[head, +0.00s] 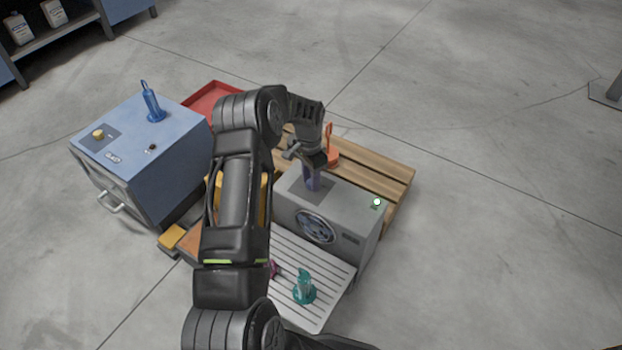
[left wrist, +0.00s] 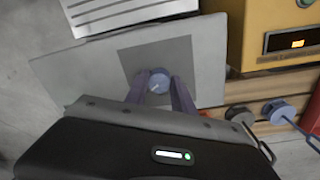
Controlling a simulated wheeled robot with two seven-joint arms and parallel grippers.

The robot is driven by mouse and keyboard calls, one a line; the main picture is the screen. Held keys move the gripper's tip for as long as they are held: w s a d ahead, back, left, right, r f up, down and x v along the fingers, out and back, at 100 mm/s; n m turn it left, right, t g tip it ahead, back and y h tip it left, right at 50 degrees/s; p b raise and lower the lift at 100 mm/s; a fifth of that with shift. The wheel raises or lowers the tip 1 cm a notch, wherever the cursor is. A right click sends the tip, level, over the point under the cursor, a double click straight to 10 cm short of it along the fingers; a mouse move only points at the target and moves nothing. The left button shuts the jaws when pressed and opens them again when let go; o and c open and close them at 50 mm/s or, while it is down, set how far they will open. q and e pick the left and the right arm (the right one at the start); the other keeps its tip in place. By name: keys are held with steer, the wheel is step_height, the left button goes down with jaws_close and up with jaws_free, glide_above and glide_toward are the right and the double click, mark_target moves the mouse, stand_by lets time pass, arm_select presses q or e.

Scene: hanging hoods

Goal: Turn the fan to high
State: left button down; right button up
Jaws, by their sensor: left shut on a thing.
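The fan is a grey box (head: 350,213) with a round dark grille (head: 316,226) on its front and a green light (head: 377,202) at its top right corner. A round blue-grey knob (left wrist: 158,81) stands on a darker square panel (left wrist: 179,57) on the box top. My left gripper (head: 312,186) reaches down over this panel. In the left wrist view its two fingers (left wrist: 159,91) are on either side of the knob and shut on it. A small pale mark shows on the knob, but I cannot read its setting. My right gripper is not in view.
A slatted light grey rack (head: 318,283) with a teal object (head: 304,288) lies in front of the fan. A wooden pallet (head: 388,171) and an orange hooked object (head: 331,150) are behind. A blue cabinet (head: 160,160) stands left. A yellow box (left wrist: 262,45) is beside the fan.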

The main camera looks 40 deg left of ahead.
arm_select(q)
steer(key=shift+m, duration=0.3)
steer(key=c, duration=1.1)
jaws_free()
steer(key=shift+o, duration=0.2)
steer(key=r+p, duration=0.1)
steer(key=r, duration=0.3)
steer(key=r+p, duration=0.1)
steer(key=r, duration=0.3)
steer(key=shift+a, duration=0.2)
steer(key=shift+f, duration=0.1)
